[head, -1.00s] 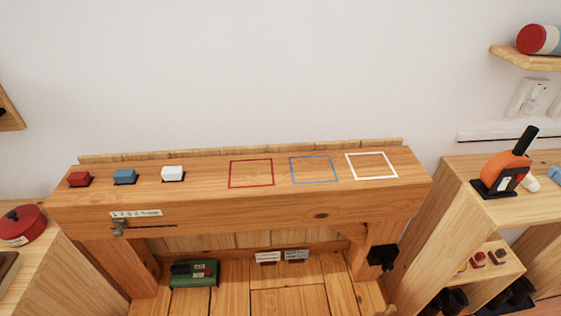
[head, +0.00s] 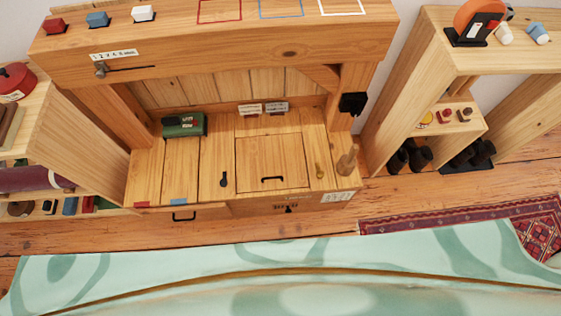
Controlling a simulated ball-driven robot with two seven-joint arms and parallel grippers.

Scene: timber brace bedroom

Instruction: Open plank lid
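The plank lid (head: 271,159) is a square wooden panel set flush in the plank top of the low bench (head: 172,172). It looks closed. A dark bar handle (head: 272,179) lies near its front edge. A keyhole-shaped dark fitting (head: 223,180) is on the plank to its left, and a brass-coloured one (head: 319,171) is on the plank to its right. A dark latch-like fitting (head: 288,209) shows on the bench front below the lid. Neither of my grippers is in the head view.
A green box (head: 184,125) sits at the bench's back left. A timber beam (head: 200,50) with coloured blocks overhangs the back. A wooden peg (head: 347,160) stands at the right corner. Shelves flank both sides. A pale green patterned surface (head: 280,285) fills the foreground.

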